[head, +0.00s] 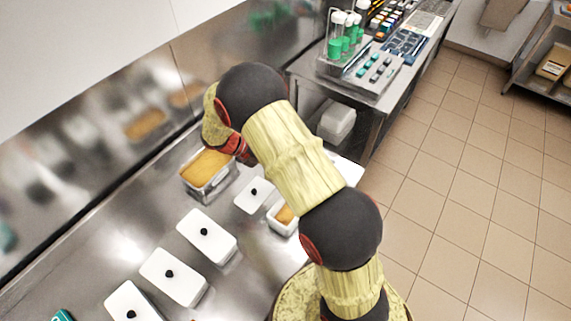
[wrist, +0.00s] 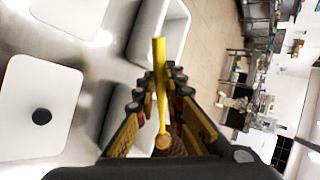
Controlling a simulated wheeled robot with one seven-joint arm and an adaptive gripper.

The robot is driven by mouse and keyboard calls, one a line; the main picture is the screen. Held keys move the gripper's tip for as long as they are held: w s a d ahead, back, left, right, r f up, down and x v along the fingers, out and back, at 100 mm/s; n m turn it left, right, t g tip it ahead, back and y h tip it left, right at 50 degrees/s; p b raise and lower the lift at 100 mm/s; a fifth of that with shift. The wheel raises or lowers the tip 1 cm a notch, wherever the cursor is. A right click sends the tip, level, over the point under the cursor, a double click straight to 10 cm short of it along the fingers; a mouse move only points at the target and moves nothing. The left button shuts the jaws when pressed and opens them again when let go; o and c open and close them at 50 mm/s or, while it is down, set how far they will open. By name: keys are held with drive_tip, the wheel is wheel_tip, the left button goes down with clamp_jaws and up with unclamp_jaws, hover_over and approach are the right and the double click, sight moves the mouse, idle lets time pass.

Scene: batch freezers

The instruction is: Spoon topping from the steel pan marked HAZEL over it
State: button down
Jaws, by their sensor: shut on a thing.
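My gripper (wrist: 160,88) is shut on a yellow spoon (wrist: 158,62), seen in the wrist view. The spoon's long handle stands up between the two fingers, and a brownish end (wrist: 163,142) shows low between them; I cannot tell whether it carries topping. In the head view a steel pan (head: 209,192) with tan-orange contents (head: 206,167) stands on the steel counter. My gripper (head: 240,150) is partly hidden behind my arm, just right of that pan; the spoon is hidden there. No HAZEL mark is readable. A white tub (head: 278,229) with orange contents stands nearer, partly behind my arm.
White lidded tubs with black knobs (head: 207,238) (head: 173,277) line the counter, with another small one (head: 254,195) beside the open tub. A steel wall backs the counter. A side table (head: 375,85) holds green-filled tubes (head: 345,40). Tiled floor (head: 460,200) is clear at right.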

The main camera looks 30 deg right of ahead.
drive_tip(key=shift+w+a+f+n+g+h+b, duration=0.1)
drive_tip(key=shift+a+f+g+h+b, duration=0.2)
drive_tip(key=shift+g+h, duration=0.45)
drive_tip(key=shift+w+d+f+n+g+h+b, duration=0.15)
drive_tip(key=shift+f+g+h, duration=0.25)
drive_tip(key=shift+h, duration=0.5)
drive_tip(key=shift+w+a+f+n+g+h+b, duration=0.1)
drive_tip(key=shift+a+f+g+h, duration=0.2)
drive_tip(key=shift+g+h, duration=0.45)
